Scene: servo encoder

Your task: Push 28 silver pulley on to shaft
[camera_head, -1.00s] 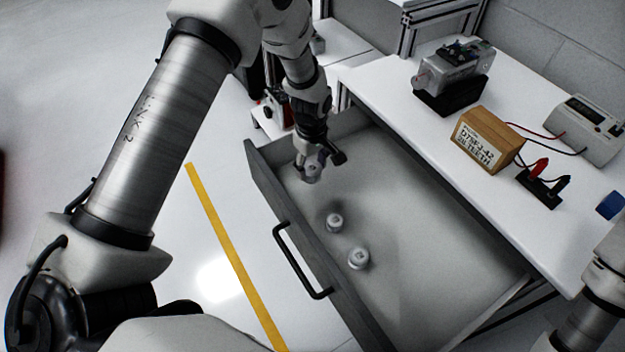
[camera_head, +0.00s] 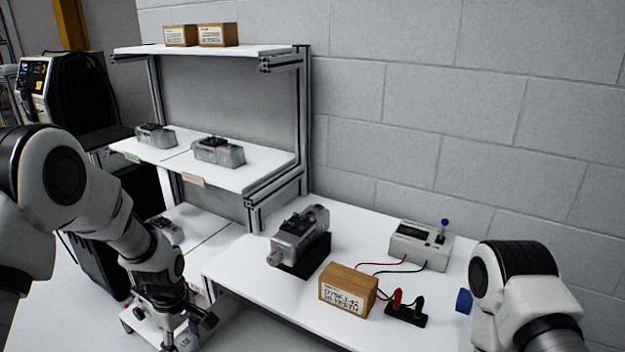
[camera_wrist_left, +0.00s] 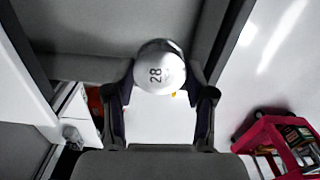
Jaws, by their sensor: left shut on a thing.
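In the left wrist view a silver pulley (camera_wrist_left: 160,72) marked "28" sits between the fingers of my left gripper (camera_wrist_left: 158,92), which is shut on it. In the head view my left gripper (camera_head: 186,328) is low at the left, left of the workbench's front edge, with the pulley partly visible at the bottom edge. A grey servo unit (camera_head: 300,232) stands on a black base on the bench, its shaft (camera_head: 273,258) pointing toward the front left. The shaft is bare and apart from the gripper. My right gripper is out of view.
A labelled cardboard box (camera_head: 347,290), a black block with red and black plugs (camera_head: 406,313) and a wired meter (camera_head: 420,245) are on the bench (camera_head: 240,268). A shelf rack (camera_head: 302,130) with more servo units stands behind at the left. The drawer is not visible in the head view.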

